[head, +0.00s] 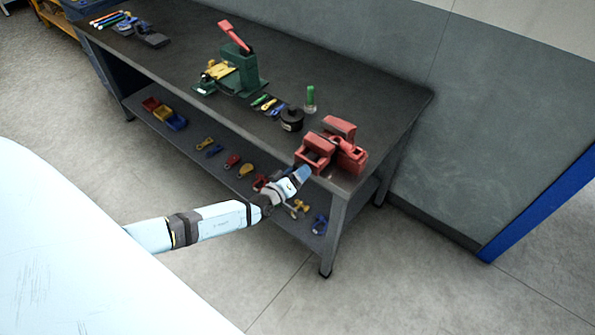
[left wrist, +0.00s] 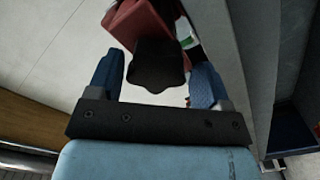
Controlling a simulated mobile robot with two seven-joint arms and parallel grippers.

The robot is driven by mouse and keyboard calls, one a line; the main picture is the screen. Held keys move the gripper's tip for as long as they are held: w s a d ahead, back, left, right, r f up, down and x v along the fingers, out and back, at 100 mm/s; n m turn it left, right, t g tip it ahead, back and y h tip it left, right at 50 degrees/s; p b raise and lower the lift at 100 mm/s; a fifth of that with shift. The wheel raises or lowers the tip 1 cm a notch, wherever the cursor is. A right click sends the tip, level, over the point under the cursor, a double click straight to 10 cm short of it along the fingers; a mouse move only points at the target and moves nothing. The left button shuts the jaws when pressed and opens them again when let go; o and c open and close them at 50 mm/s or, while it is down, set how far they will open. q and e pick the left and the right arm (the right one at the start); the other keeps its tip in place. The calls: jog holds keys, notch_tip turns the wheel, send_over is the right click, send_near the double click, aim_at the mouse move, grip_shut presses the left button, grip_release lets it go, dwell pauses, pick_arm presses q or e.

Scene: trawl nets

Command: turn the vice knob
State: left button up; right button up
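The red vice (head: 335,146) is fixed at the near right corner of the dark workbench. In the left wrist view the vice's red body (left wrist: 140,30) shows at the top, with a dark knob (left wrist: 158,66) in front of it. My left gripper (head: 303,172) is at the vice's near side, at the bench edge. In the left wrist view its two blue fingers (left wrist: 155,82) are apart, one on each side of the dark knob. I cannot tell whether either finger touches it. My right gripper is not in view.
The workbench (head: 190,50) carries a green press (head: 240,72) with a red handle, a black round part (head: 292,117) and a green-topped bottle (head: 310,98). The lower shelf (head: 190,150) holds bins and coloured small parts. The floor right of the bench is clear.

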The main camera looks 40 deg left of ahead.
pick_arm(q)
jog(key=shift+o, duration=0.6)
jog(key=shift+r, duration=0.15)
jog(key=s+a+b, duration=0.1)
jog(key=s, duration=1.2)
jog(key=shift+s+b, duration=0.35)
jog(key=shift+a, duration=0.1)
